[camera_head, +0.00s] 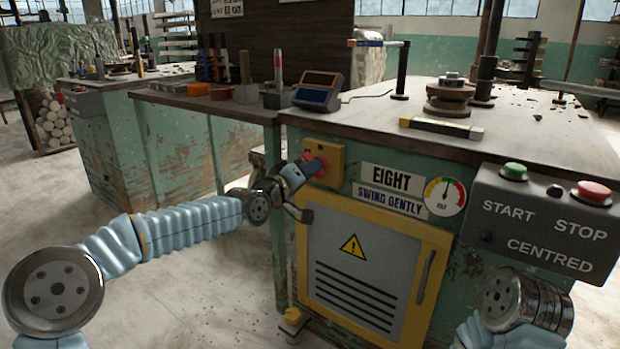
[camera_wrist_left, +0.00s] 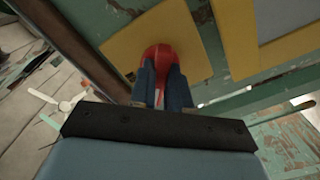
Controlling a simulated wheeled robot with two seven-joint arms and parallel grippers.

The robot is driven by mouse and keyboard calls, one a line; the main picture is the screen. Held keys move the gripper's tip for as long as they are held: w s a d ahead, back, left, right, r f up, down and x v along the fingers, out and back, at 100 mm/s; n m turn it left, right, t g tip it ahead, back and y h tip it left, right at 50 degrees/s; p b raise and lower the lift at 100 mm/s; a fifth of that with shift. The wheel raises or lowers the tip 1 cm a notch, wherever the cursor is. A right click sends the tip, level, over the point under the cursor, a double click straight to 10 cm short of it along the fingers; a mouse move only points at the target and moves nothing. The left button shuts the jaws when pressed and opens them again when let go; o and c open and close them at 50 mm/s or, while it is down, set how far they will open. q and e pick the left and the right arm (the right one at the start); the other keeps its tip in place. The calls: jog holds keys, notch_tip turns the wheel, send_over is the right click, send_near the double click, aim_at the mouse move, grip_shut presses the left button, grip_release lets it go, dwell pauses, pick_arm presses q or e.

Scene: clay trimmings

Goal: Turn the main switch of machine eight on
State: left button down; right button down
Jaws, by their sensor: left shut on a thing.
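The main switch is a red knob (camera_wrist_left: 158,57) on a yellow plate, which in the head view (camera_head: 336,153) sits on the green front of the machine, left of the sign reading EIGHT (camera_head: 390,178). My left gripper (camera_head: 308,170) reaches the knob from the left; in the left wrist view its two blue fingers (camera_wrist_left: 163,85) are shut on either side of the red knob. The fingers hide part of the knob, and I cannot read its on or off position. My right arm shows at the lower right, but its gripper is out of view.
A grey box (camera_head: 545,222) with a green START button (camera_head: 514,171) and a red STOP button (camera_head: 592,192) is at the right. A yellow-framed vented door (camera_head: 362,270) is below the switch. The worktop (camera_head: 380,118) above holds several tools and a small display.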

pick_arm(q)
jog(key=shift+f+m+b, duration=0.15)
jog(key=shift+m+b, duration=0.8)
jog(key=shift+m, duration=3.95)
jog(key=c, duration=1.1)
grip_release()
jog(key=p+v, duration=0.1)
jog(key=v, duration=1.3)
jog(key=shift+p, duration=0.3)
